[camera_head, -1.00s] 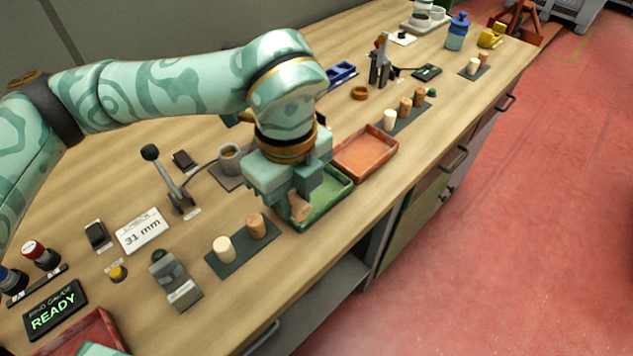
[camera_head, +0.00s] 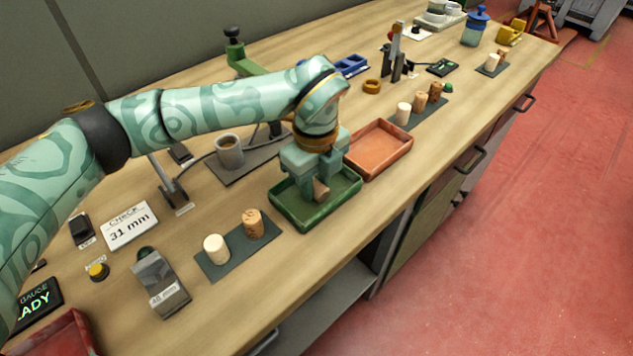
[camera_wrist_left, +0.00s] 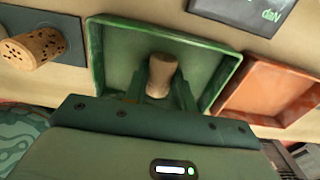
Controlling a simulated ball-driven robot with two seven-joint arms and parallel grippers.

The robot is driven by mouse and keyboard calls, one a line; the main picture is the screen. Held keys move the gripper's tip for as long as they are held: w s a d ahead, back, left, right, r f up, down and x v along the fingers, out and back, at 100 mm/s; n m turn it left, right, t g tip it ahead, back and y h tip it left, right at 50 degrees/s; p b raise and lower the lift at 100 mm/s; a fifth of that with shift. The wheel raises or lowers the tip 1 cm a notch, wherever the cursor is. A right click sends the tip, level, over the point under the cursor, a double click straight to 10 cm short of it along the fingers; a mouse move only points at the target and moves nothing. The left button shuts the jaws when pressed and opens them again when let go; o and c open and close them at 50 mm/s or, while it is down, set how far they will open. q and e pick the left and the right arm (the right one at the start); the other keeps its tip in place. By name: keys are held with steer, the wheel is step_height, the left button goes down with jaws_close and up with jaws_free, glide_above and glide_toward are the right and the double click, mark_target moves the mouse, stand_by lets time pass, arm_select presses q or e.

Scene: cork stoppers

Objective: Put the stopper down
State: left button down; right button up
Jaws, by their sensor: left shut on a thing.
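A light brown cork stopper (camera_head: 321,189) is held between the fingers of my left gripper (camera_head: 318,184), which is shut on it. The gripper points down over the green tray (camera_head: 290,222), and the stopper is within the tray's outline. In the left wrist view the stopper (camera_wrist_left: 161,75) sits between the fingertips, with the green tray (camera_wrist_left: 98,62) behind it. I cannot tell whether the stopper touches the tray floor. My right gripper is not in view.
An orange tray (camera_head: 407,158) stands right beside the green one. A dark mat (camera_head: 232,257) at the near left bears a pale stopper (camera_head: 216,248) and a cork one (camera_head: 252,223). More stoppers stand on a mat (camera_head: 432,114) further back. A grey cup (camera_head: 230,152) is behind the gripper.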

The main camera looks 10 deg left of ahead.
mark_target(316, 184)
arm_select(q)
steer(key=shift+r, duration=0.15)
steer(key=c, duration=1.1)
jaws_free()
steer(key=shift+c, duration=0.2)
step_height(316, 184, up, 12)
steer(key=p, duration=0.4)
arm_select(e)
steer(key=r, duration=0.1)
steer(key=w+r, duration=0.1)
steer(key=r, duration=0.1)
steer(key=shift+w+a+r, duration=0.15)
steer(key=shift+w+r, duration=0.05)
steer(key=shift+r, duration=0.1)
